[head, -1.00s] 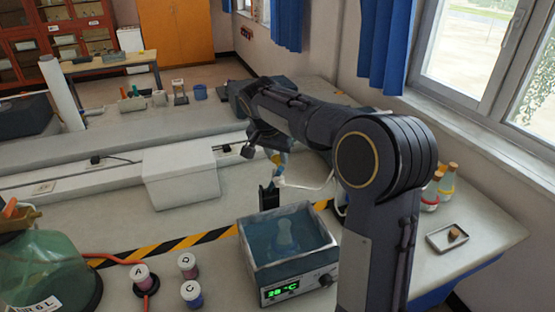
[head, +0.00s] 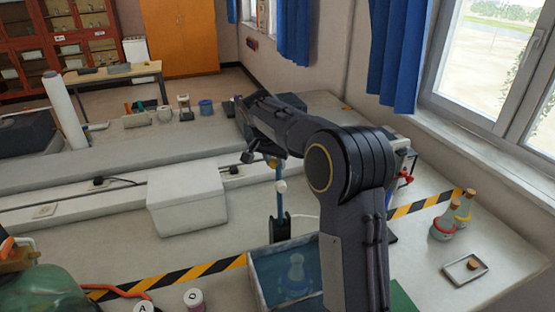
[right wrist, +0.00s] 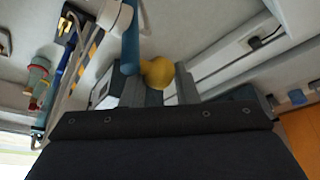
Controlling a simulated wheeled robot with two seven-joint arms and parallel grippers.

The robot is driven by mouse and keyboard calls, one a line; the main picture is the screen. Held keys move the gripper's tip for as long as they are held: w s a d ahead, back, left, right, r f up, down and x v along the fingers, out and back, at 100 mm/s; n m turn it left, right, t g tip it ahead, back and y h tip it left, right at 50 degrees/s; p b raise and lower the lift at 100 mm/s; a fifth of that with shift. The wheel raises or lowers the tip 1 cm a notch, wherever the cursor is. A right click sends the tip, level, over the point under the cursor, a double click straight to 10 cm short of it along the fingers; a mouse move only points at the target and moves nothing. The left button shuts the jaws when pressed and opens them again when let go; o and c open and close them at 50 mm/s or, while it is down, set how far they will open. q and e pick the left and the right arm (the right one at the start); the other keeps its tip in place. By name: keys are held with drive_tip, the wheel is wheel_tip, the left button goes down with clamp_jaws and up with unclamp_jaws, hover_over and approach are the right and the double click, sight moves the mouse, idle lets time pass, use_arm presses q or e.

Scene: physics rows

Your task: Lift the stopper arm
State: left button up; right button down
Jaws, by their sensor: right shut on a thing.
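The stopper arm is a blue bar (head: 280,172) with a yellow ball knob (right wrist: 158,71) at its end. In the head view it stands close to upright above a dark stand (head: 280,228), with a white round part (head: 281,186) on it. The bar also shows in the right wrist view (right wrist: 131,42). My right gripper (head: 266,158) is at the top end, partly hidden by its own arm. In the right wrist view my right gripper (right wrist: 157,88) is shut on the yellow knob, between its fingers. My left gripper is out of view.
A water bath (head: 257,281) with a flask (head: 296,272) stands in front of the stand, partly behind my right arm. A white box (head: 187,199) is to the left. Corked flasks (head: 444,221) and a small tray (head: 465,269) are at right. Striped tape crosses the bench.

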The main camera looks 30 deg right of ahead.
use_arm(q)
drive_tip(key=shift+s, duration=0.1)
use_arm(e)
drive_tip(key=shift+w+a+f, duration=0.25)
drive_tip(key=shift+w+a, duration=0.05)
drive_tip(key=shift+a, duration=0.15)
drive_tip(key=c, duration=1.4)
unclamp_jaws()
drive_tip(key=shift+w, duration=0.1)
drive_tip(key=o, duration=0.3)
drive_tip(key=shift+w+f, duration=0.2)
drive_tip(key=shift+w, duration=0.15)
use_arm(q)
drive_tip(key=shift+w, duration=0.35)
use_arm(e)
drive_tip(key=shift+s, duration=0.1)
drive_tip(key=shift+r, duration=0.1)
drive_tip(key=shift+d, duration=0.1)
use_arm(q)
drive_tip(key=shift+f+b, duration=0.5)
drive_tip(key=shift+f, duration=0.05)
use_arm(e)
drive_tip(key=v, duration=0.7)
drive_tip(key=shift+r, duration=0.45)
